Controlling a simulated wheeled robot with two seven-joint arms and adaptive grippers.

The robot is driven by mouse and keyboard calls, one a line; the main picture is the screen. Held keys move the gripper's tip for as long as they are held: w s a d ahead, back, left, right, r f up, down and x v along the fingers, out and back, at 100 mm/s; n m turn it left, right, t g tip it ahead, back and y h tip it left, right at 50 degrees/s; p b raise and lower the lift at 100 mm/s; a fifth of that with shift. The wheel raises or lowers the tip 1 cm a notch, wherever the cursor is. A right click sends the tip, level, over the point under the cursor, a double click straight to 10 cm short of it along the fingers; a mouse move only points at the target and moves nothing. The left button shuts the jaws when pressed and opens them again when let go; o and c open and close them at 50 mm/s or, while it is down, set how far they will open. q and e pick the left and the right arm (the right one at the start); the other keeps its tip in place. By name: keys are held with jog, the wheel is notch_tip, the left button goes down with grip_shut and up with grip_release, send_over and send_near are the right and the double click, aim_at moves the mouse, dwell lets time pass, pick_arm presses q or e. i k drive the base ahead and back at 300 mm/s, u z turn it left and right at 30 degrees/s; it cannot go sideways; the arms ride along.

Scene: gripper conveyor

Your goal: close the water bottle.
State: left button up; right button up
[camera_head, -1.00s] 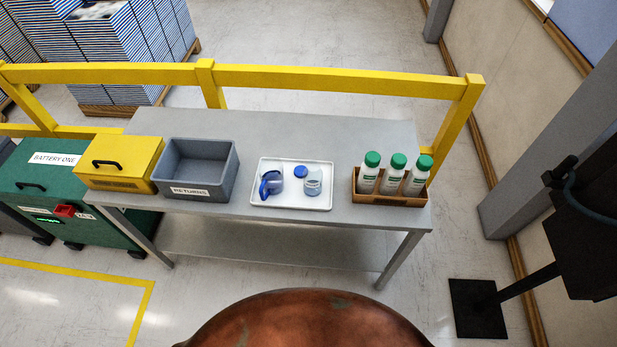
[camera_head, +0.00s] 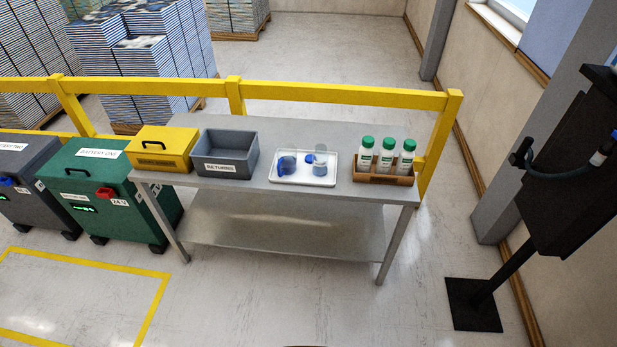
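A white tray (camera_head: 300,183) lies on the grey metal table. On it stands a clear water bottle (camera_head: 320,167) with bluish contents at the right. A small blue cap (camera_head: 309,157) shows just left of the bottle, apart from its top in the earlier frame; now they overlap in the picture. A clear cup with a blue handle (camera_head: 286,166) is at the tray's left. The bottle's mouth is too small to make out. Neither of my grippers shows in the head view.
Left of the tray are a grey RETURNS bin (camera_head: 226,169) and a yellow box (camera_head: 163,150). Right of it, a brown crate (camera_head: 383,179) holds three green-capped white bottles. A yellow rail (camera_head: 340,96) runs behind the table (camera_head: 335,208). Floor in front is clear.

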aim_at(320, 156)
jog(key=u, duration=1)
jog(key=i, duration=1.5)
jog(key=z, duration=0.6)
jog(key=i, duration=0.5)
jog(key=z, duration=0.4)
